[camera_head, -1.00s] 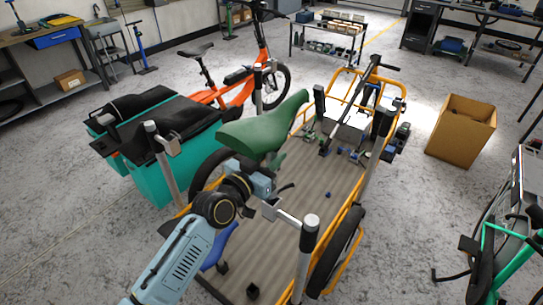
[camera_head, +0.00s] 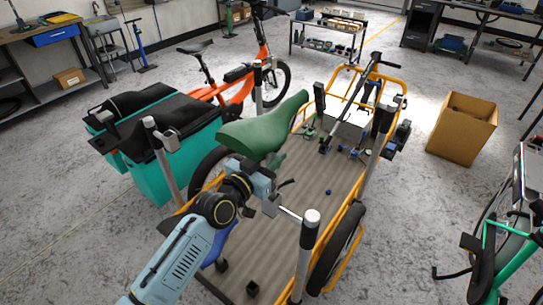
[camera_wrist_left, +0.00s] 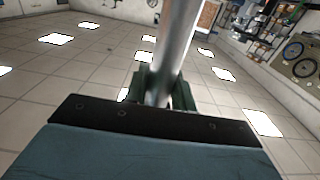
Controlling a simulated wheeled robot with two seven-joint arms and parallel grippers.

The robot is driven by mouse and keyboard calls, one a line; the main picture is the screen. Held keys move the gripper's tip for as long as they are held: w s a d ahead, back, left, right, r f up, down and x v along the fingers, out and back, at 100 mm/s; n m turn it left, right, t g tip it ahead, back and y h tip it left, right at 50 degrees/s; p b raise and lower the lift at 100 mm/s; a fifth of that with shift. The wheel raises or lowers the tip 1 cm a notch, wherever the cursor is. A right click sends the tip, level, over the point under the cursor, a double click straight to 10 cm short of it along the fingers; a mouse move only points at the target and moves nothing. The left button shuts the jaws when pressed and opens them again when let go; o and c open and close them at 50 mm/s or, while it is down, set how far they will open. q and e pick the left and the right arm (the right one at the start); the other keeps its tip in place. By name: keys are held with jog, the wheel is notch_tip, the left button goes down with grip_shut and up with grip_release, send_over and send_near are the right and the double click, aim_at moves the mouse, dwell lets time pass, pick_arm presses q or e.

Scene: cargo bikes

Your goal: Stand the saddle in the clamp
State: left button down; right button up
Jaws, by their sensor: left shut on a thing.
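The green saddle (camera_head: 258,132) is upright above the bed of the orange cargo trike (camera_head: 335,185), its narrow nose pointing to the upper right. My left gripper (camera_head: 262,183) is just below it. In the left wrist view my left gripper (camera_wrist_left: 160,95) is shut on a silver post, which seems to be the saddle's. Its lower end is hidden in the head view. A grey clamp head (camera_head: 270,205) sits beside and below the gripper, on a rod from a near post with a white top (camera_head: 312,217). Whether the saddle's post touches this clamp is unclear. My right gripper is not in view.
Other upright posts stand around the bed, one with a small clamp (camera_head: 172,140) at left. Teal panniers (camera_head: 155,170) are at left. A cardboard box (camera_head: 461,125) and a green bike (camera_head: 490,245) are at right. The floor between box and trike is clear.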

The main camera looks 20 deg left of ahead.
pick_arm(q)
jog(key=shift+f+b, duration=2.5)
jog(key=shift+f, duration=0.7)
jog(key=c, duration=1.2)
grip_release()
jog(key=shift+o, duration=0.6)
jog(key=shift+f, duration=0.2)
jog(key=v, duration=1.3)
jog(key=shift+s+r, duration=0.2)
